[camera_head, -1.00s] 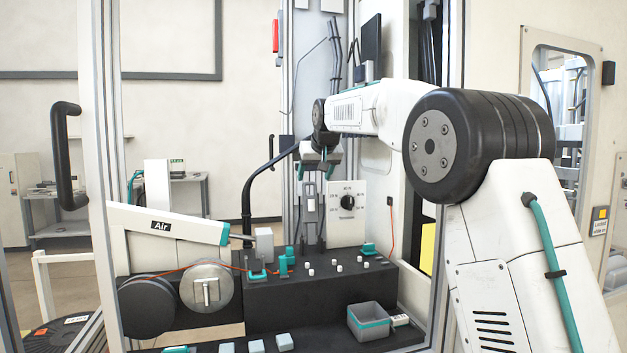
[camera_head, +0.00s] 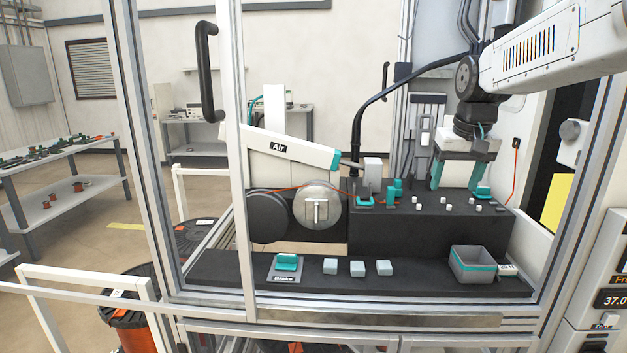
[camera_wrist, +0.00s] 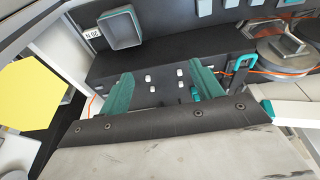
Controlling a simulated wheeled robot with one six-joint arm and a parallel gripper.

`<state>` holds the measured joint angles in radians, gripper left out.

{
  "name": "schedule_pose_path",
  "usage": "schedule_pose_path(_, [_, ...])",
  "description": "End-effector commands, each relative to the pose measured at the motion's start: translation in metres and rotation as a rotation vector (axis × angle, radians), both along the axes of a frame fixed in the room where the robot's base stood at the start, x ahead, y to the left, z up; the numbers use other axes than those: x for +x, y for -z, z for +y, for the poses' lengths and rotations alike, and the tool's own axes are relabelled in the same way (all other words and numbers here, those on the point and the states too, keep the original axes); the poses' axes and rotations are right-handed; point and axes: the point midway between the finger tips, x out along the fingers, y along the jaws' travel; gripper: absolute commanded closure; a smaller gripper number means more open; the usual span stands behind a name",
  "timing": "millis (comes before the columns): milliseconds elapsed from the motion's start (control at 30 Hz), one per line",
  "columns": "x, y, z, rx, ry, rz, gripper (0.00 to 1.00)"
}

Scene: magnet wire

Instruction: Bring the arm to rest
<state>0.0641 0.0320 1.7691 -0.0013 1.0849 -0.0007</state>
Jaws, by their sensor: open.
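My gripper (camera_head: 459,175) hangs at the right above the black raised block (camera_head: 400,235), its two teal fingers pointing down and apart. In the wrist view my gripper (camera_wrist: 160,85) shows both teal fingers spread with nothing between them. White pegs and the orange wire on the block show beyond the fingers. I cannot tell how far the fingertips are above the block.
A grey bin (camera_head: 475,266) with a teal band stands at the front right. Several pale blocks (camera_head: 357,268) and the teal brake handle (camera_head: 287,262) are on the front ledge. The winding disc (camera_head: 318,204) and Air lever (camera_head: 290,147) are left. Frame posts (camera_head: 237,160) border the opening.

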Motion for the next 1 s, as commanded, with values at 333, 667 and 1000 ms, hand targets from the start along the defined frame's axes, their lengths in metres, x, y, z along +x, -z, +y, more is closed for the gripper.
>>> schedule_pose_path(333, [-0.226,0.058,0.023,0.008,-0.030,0.195,0.35])
schedule_pose_path(667, [-0.344,0.102,0.032,0.005,-0.054,0.195,0.35])
schedule_pose_path(1000, [-0.349,0.093,0.034,0.003,-0.061,0.140,0.35])
